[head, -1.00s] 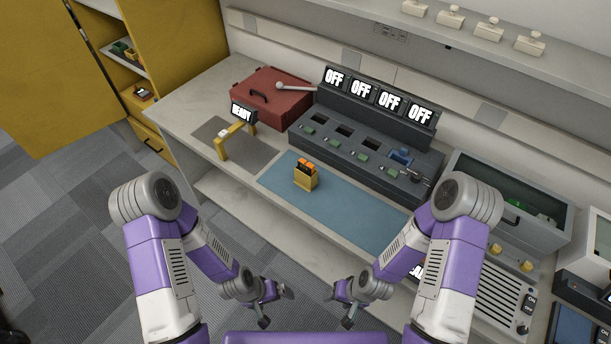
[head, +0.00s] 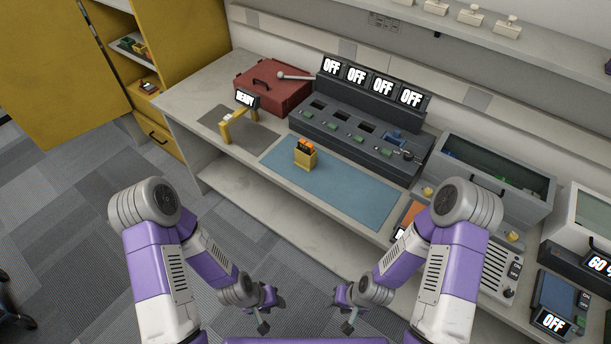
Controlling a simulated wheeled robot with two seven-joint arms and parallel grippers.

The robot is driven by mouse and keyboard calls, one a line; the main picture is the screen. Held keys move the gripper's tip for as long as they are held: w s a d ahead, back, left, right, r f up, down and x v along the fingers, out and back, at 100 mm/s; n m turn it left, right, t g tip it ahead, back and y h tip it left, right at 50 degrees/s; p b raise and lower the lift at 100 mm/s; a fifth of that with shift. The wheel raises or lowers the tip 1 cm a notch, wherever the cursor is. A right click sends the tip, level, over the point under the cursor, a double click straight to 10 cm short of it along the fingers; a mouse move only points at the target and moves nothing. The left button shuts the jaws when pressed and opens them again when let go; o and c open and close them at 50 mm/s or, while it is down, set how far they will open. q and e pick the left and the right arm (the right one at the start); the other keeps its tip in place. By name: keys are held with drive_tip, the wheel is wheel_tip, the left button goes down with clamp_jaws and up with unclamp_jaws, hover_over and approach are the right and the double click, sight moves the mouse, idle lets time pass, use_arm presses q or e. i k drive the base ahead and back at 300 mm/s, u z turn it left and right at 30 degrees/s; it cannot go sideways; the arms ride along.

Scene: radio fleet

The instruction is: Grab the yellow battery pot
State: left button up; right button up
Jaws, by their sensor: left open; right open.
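The yellow battery pot (head: 305,160) stands upright on the blue mat (head: 345,190) on the counter. Orange-topped batteries (head: 305,146) show in its opening. My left gripper (head: 270,312) is open and empty, low in front of the counter, below the pot in the picture. My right gripper (head: 341,310) is also open and empty, at about the same height, to the right of the left one. Both grippers are well apart from the pot.
A dark charger with several OFF screens (head: 370,83) stands behind the mat. A yellow stand with a READY screen (head: 245,98) and a red toolbox (head: 272,90) are to the left. A grey bin (head: 490,185) stands right. The mat around the pot is mostly clear.

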sight(307, 162)
drive_tip(key=z, duration=0.05)
drive_tip(key=k, duration=0.8)
drive_tip(key=u, duration=0.75)
drive_tip(key=i, duration=1.35)
drive_tip(key=z, duration=0.75)
